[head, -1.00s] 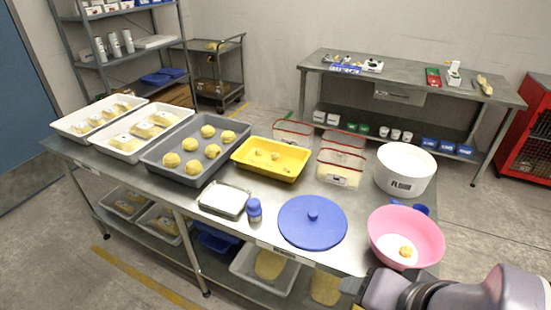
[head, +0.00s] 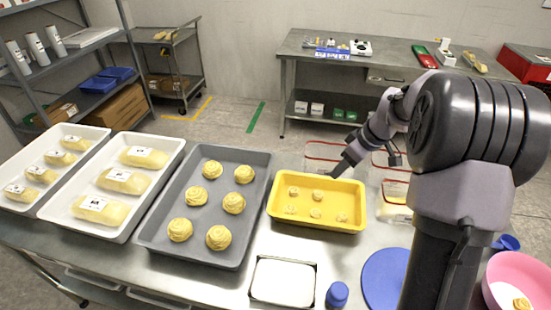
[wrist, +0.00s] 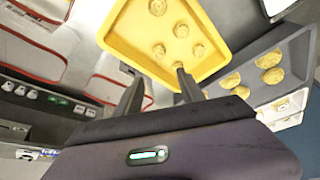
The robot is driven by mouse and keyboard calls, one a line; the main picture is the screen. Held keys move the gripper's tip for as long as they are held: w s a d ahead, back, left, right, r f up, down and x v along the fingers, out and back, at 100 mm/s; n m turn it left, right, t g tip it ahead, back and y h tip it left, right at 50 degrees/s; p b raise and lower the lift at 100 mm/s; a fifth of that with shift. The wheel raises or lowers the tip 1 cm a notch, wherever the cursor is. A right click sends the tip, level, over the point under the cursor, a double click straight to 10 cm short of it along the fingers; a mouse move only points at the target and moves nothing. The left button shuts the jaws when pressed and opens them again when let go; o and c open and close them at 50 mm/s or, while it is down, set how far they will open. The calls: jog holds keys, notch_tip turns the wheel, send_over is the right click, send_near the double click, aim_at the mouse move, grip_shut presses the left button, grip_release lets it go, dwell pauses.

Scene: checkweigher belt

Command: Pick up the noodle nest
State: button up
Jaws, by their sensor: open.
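Several round yellow noodle nests (head: 234,203) lie apart in the grey tray (head: 262,163) left of centre. Smaller pale coiled pieces (head: 316,213) lie in the yellow tray (head: 357,224), which also shows in the wrist view (wrist: 120,40). One more small yellow piece (head: 522,304) is in the pink bowl (head: 505,275) at the lower right. I cannot tell which single nest is meant. My gripper (head: 334,174) is open and empty, near the back edge of the yellow tray. In the wrist view its fingers (wrist: 160,90) point toward that tray's edge.
White trays with labelled packs (head: 121,180) stand at the far left. A small white-filled tray (head: 283,280), a blue-capped jar (head: 337,293) and a blue lid (head: 384,278) are at the front. Red-rimmed clear containers (head: 322,150) stand behind the yellow tray.

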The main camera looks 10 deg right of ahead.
jog(key=b, duration=0.4)
send_over(319, 194)
jog(key=s+d, duration=0.2)
notch_tip(319, 194, down, 11)
jog(key=shift+s+f, duration=0.1)
jog(key=b+x, duration=0.1)
jog(key=x, duration=0.2)
jog(key=b+x, duration=0.2)
jog(key=shift+w+a+f, duration=0.25)
jog(key=shift+w+a, duration=0.05)
jog(key=shift+r, duration=0.15)
jog(key=c, duration=1)
